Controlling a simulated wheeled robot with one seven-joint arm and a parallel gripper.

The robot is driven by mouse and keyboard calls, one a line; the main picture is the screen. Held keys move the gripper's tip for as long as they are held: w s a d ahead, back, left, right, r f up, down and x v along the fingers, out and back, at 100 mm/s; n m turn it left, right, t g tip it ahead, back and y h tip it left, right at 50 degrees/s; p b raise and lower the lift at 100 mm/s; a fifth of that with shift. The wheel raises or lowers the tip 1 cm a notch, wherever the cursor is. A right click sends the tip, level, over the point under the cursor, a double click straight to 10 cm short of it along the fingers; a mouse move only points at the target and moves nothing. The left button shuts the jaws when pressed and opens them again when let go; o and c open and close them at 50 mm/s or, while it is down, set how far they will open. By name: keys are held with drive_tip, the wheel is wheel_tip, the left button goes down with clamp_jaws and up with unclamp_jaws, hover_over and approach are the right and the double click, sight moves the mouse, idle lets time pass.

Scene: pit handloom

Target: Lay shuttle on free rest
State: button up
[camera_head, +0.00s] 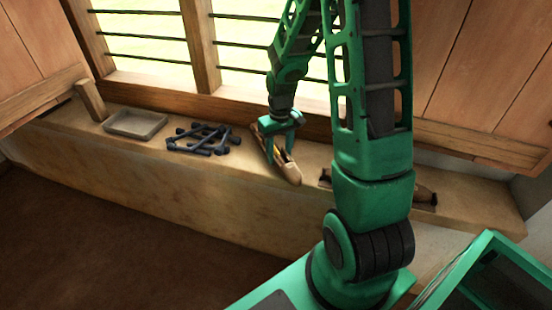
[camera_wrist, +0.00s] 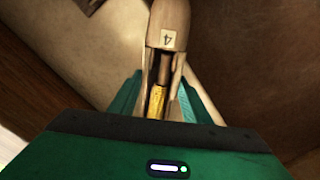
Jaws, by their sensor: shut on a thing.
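The shuttle (camera_head: 289,173) is a pale wooden boat shape with a pointed end, just left of my arm in the head view. My gripper (camera_head: 279,147) is shut on it near its middle, over the stone ledge. The wrist view shows the shuttle (camera_wrist: 170,22) between my gripper's teal fingers (camera_wrist: 160,100), with a tag reading 4 and a yellow bobbin inside. I cannot tell whether it touches the ledge. A low rest (camera_head: 326,178) lies at the right, partly hidden by my arm. A brown shuttle-like piece (camera_head: 424,194) lies at its right end.
The ledge (camera_head: 110,158) runs below a barred window. A dark frame of crossed bars with knobbed ends (camera_head: 203,139) lies left of my gripper. A shallow grey tray (camera_head: 135,124) and an upright wooden block (camera_head: 91,100) stand farther left. Wooden shutters flank the window.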

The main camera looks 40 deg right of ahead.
drive_tip(key=shift+f, duration=1.1)
drive_tip(key=shift+f, duration=0.1)
drive_tip(key=o, duration=1.2)
